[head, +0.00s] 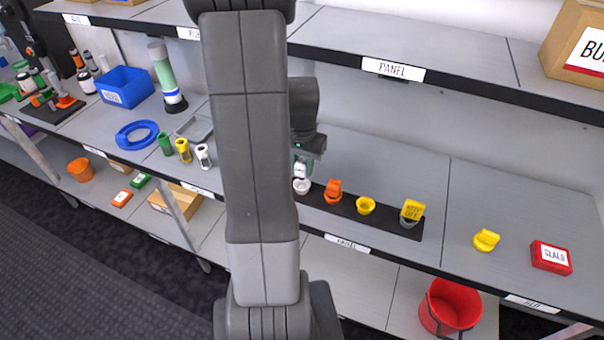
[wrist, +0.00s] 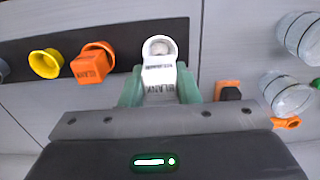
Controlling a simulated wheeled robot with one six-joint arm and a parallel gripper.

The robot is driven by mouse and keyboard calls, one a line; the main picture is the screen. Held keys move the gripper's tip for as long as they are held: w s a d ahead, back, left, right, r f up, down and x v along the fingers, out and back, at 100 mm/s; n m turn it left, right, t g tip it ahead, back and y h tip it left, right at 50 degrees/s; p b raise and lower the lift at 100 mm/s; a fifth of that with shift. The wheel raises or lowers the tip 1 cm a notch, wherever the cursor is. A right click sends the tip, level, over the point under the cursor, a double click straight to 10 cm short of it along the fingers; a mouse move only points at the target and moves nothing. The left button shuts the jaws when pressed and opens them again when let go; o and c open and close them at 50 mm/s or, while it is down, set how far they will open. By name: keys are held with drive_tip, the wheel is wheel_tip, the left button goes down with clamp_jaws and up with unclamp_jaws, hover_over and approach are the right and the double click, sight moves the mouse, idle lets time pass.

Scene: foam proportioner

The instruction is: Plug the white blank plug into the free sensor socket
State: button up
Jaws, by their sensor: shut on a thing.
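My gripper (wrist: 160,92) has green fingers shut on the white blank plug (wrist: 160,74), which carries the word BLANK. The plug's far end is at the near edge of the round white socket (wrist: 160,47); its grey inside still shows beyond the plug. In the head view my gripper (head: 302,166) is right above the white socket (head: 301,187) on the black strip. I cannot tell whether plug and socket touch. An orange plug (wrist: 92,65) sits in the socket to the left in the wrist view. The yellow socket (wrist: 45,63) beside it looks empty.
On the strip (head: 385,219) a yellow tag (head: 412,210) stands at the right end. A yellow plug (head: 486,240) and red SEALS box (head: 551,257) lie further right. White and yellow fittings (head: 203,156) stand left of my arm. The upper shelf (head: 450,85) overhangs the back.

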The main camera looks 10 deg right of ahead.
sight(302, 162)
wheel_tip(302, 162, up, 11)
drive_tip(key=p, duration=0.3)
drive_tip(key=shift+p, duration=0.35)
